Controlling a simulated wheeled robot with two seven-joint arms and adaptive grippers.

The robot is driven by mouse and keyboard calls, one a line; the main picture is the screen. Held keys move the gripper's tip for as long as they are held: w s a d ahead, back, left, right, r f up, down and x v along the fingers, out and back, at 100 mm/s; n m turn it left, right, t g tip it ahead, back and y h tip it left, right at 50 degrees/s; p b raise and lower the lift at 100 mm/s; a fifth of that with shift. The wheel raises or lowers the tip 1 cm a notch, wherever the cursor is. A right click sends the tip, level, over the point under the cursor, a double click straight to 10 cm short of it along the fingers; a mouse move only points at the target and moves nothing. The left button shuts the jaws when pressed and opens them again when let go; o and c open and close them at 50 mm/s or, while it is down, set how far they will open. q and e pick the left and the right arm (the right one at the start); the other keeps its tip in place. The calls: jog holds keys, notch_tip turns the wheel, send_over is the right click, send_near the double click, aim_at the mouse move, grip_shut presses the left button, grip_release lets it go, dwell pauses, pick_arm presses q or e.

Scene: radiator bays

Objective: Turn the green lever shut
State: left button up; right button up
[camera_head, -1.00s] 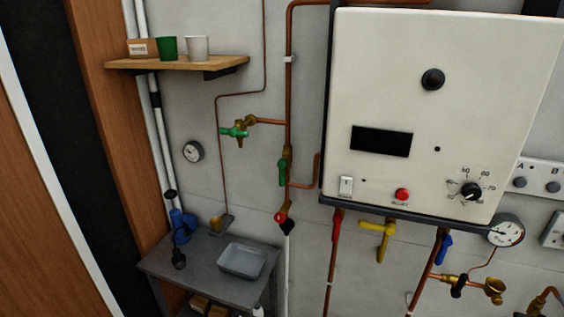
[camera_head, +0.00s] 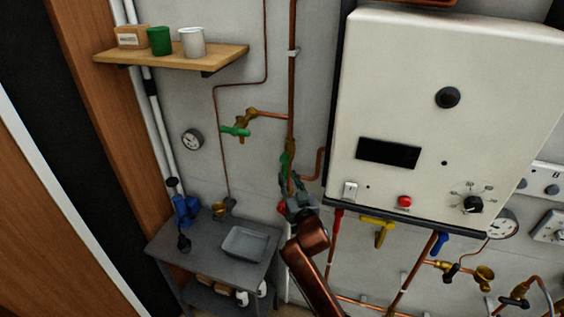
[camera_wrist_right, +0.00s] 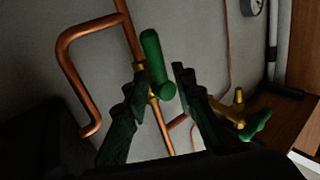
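The green lever (camera_head: 290,146) sits on the vertical copper pipe left of the white boiler and is partly covered by my right gripper (camera_head: 286,168). In the right wrist view the green lever (camera_wrist_right: 152,54) points up along the pipe, with its rounded end towards the camera. My right gripper (camera_wrist_right: 162,76) is open, one finger on each side of the lever's line. I cannot tell whether a finger touches it. A second green handle (camera_head: 236,131) is on a brass tap to the left; it also shows in the wrist view (camera_wrist_right: 256,124). My left gripper is out of view.
The white boiler (camera_head: 440,60) stands out from the wall at the right. A red handle (camera_head: 281,208) lies just below my gripper. A yellow lever (camera_head: 380,228) hangs under the boiler. A grey table (camera_head: 180,256) with a tray (camera_head: 244,243) is at lower left.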

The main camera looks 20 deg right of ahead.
aim_at(286, 169)
jog(key=shift+w+r, duration=0.2)
jog(key=shift+w, duration=0.3)
jog(key=w, duration=0.3)
jog(key=w+p, duration=0.1)
jog(key=shift+w+d+f, duration=0.1)
jog(key=shift+w+d, duration=0.15)
jog(key=shift+w, duration=0.35)
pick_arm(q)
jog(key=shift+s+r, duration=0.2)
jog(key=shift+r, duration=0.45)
pick_arm(e)
jog(key=shift+w, duration=0.15)
jog(key=shift+c, duration=0.7)
jog(key=shift+a, duration=0.1)
jog(key=c, duration=0.5)
grip_shut()
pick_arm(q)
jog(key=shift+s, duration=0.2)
